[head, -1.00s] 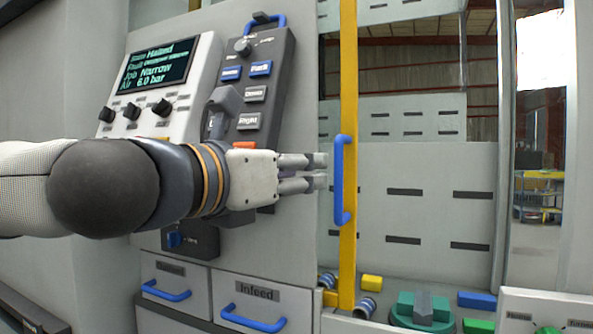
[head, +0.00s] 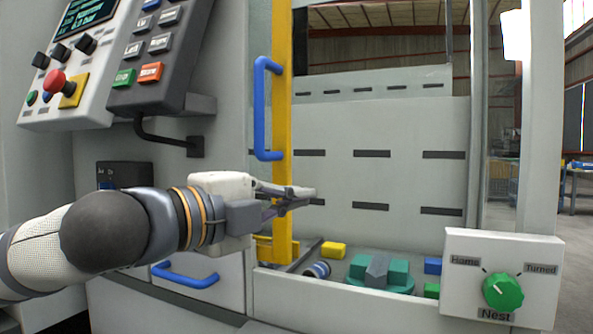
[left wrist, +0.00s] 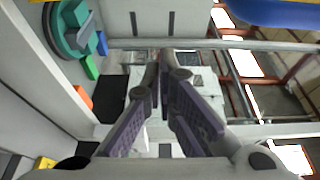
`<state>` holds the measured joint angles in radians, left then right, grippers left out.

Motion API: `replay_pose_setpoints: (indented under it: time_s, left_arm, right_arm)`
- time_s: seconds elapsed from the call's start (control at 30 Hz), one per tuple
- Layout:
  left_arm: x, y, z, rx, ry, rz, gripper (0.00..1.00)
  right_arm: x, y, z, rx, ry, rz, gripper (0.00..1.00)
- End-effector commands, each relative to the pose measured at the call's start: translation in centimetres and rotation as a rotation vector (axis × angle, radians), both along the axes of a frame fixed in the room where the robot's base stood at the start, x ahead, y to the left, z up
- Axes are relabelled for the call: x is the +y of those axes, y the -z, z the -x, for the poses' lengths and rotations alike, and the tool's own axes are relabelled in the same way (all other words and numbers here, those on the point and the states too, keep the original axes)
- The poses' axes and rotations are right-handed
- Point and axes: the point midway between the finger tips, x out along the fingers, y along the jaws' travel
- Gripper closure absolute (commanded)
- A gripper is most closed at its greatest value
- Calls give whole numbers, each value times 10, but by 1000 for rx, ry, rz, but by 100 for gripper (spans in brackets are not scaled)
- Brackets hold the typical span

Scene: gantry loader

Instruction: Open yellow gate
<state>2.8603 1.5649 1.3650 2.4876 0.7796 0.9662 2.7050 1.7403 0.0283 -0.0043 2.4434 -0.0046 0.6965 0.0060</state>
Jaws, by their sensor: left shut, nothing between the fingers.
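The yellow gate (head: 282,110) shows as an upright yellow bar at the left edge of the machine opening. Its blue handle (head: 261,110) is fixed upright on the bar's left side. My left gripper (head: 308,194) is shut and empty, below the handle. Its fingers cross in front of the bar's lower part, with their tips just right of it; I cannot tell if they touch it. In the left wrist view the closed fingers (left wrist: 165,62) point into the machine, and a blue part, probably the handle (left wrist: 275,12), shows at top right. My right gripper is out of view.
A control pendant (head: 160,60) and a panel with a red button (head: 56,82) are at upper left. Inside the machine are a green fixture (head: 365,270) and a yellow block (head: 333,249). A box with a green knob (head: 502,291) stands at lower right.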

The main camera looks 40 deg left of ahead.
Motion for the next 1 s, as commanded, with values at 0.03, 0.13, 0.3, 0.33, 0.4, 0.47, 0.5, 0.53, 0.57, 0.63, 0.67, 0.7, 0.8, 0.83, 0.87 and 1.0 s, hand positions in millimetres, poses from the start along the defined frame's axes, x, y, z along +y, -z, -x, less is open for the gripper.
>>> replay_pose_setpoints:
  time_s: [0.03,0.13,0.3,0.33,0.4,0.47,0.5,0.53,0.57,0.63,0.67,0.7,0.8,0.83,0.87,1.0]
  left_arm:
    - [-2,-8,-7,-7,3,-4,100]
    - [-4,2,-32,3,2,-5,100]
    - [9,-4,-48,-4,-4,2,100]
    - [13,-4,-46,-5,-3,2,100]
    - [22,-4,-44,-4,-1,1,100]
    - [27,-4,-43,-4,0,-1,100]
    - [30,-3,-42,-4,1,-1,100]
    - [31,-3,-42,-4,1,-2,100]
    - [32,-2,-42,-3,1,-3,100]
    - [33,-1,-42,-2,2,-3,100]
    - [33,-1,-42,-1,2,-3,100]
    - [33,-1,-42,-1,2,-3,100]
    - [33,0,-42,-1,2,-3,100]
    - [33,0,-42,-1,2,-3,100]
    - [33,0,-42,-1,2,-3,100]
    - [49,-6,-38,-2,-3,0,100]
  right_arm:
    - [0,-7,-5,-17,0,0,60]
    - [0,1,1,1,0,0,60]
    - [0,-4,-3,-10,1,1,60]
    - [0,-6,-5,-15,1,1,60]
    - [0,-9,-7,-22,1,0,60]
    - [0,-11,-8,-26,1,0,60]
    - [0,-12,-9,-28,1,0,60]
    - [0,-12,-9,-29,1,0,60]
    - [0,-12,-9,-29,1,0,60]
    - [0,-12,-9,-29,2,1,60]
    - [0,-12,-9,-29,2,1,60]
    - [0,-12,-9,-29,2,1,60]
    - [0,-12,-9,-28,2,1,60]
    - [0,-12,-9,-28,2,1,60]
    - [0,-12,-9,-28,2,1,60]
    - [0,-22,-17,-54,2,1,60]
